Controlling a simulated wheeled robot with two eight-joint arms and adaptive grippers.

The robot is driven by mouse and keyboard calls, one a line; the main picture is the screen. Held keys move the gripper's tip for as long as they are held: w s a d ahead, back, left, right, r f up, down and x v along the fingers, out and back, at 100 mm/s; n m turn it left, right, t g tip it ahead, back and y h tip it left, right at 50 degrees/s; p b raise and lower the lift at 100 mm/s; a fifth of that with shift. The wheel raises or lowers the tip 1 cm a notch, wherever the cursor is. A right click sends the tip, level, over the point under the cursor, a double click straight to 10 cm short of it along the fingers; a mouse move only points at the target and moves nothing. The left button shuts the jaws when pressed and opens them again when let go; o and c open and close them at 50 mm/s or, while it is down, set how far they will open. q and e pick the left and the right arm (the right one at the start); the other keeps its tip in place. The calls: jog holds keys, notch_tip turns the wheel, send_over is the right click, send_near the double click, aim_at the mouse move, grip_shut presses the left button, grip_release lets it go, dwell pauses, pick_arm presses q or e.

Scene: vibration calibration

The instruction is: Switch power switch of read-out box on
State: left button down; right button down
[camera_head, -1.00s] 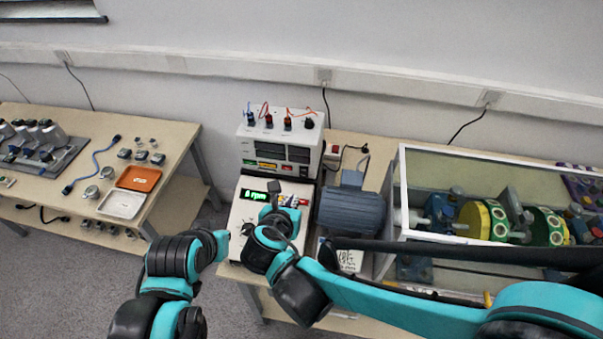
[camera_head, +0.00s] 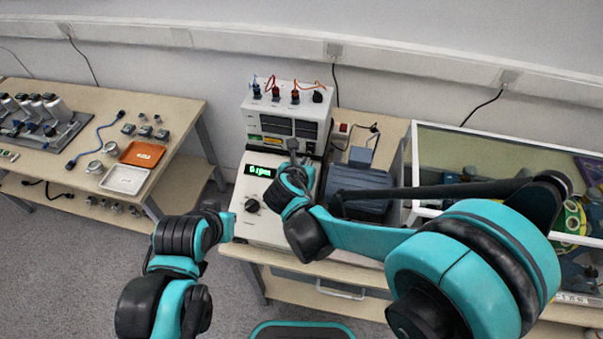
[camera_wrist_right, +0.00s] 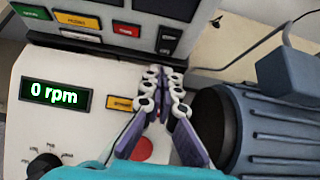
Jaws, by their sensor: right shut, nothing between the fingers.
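The read-out box (camera_head: 318,104) is white, with dark displays and red and black plugs on top. It stands at the back of the middle bench. In the right wrist view its lower front (camera_wrist_right: 128,15) shows green, yellow and red labelled parts.
A white control box (camera_head: 244,215) with a knob (camera_head: 252,205) and a green rpm display (camera_head: 260,171) lies in front. A blue-grey motor (camera_head: 350,190) stands close on the right, beside a framed enclosure (camera_head: 480,135). The left table (camera_head: 85,160) holds small parts.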

aim_at(309, 153)
jog(key=shift+w+d+f, duration=0.1)
jog(key=shift+w+d, duration=0.05)
jog(key=shift+w, duration=0.55)
jog(key=shift+w+d, duration=0.15)
jog(key=shift+w, duration=0.5)
jog(key=shift+w+f+b, duration=0.15)
jog(key=shift+w+b, duration=0.05)
jog(key=shift+b, duration=0.2)
jog(key=shift+r+p, duration=0.7)
jog(key=shift+r, duration=0.2)
